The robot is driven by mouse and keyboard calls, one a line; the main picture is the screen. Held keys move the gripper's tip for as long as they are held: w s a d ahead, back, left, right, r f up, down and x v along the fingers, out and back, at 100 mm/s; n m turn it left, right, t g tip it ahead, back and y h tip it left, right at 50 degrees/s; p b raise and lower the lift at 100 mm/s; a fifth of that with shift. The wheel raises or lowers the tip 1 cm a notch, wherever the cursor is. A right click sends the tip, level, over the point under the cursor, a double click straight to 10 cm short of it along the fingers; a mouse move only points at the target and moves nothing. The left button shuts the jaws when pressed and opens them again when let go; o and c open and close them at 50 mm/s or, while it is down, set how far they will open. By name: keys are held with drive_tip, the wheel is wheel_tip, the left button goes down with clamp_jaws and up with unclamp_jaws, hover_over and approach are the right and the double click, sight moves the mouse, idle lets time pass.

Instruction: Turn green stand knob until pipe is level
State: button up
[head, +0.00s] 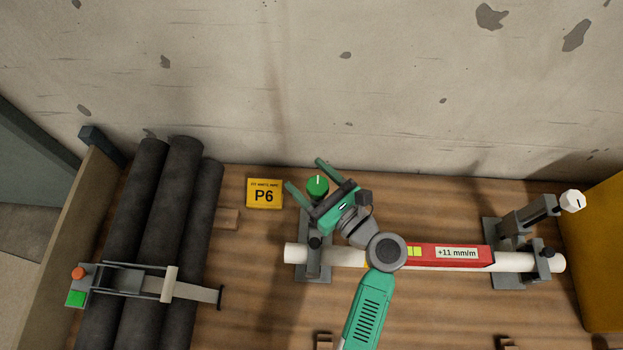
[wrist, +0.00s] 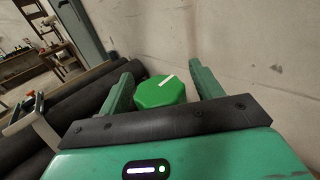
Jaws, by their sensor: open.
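The green stand knob (head: 317,186) has a white mark on top and sits on the left grey stand (head: 313,270). In the wrist view the knob (wrist: 160,92) lies between my two fingers. My gripper (head: 308,174) is open around it, with a visible gap on both sides. The white pipe (head: 515,262) rests across the left stand and the right stand (head: 497,227). A red level (head: 470,257) on the pipe reads +11 mm/m. Its yellow vial (head: 414,252) shows beside my arm, which hides part of the pipe.
A white knob (head: 572,201) tops the right stand. Dark pipes (head: 170,210) with a clamp tool (head: 135,282) lie at the left. A concrete wall (head: 330,90) rises behind, and a yellow block (head: 598,255) bounds the right.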

drive_tip(key=shift+c, duration=0.5)
drive_tip(key=c, duration=0.9)
drive_tip(key=shift+r+p, duration=0.1)
drive_tip(key=shift+p, duration=0.35)
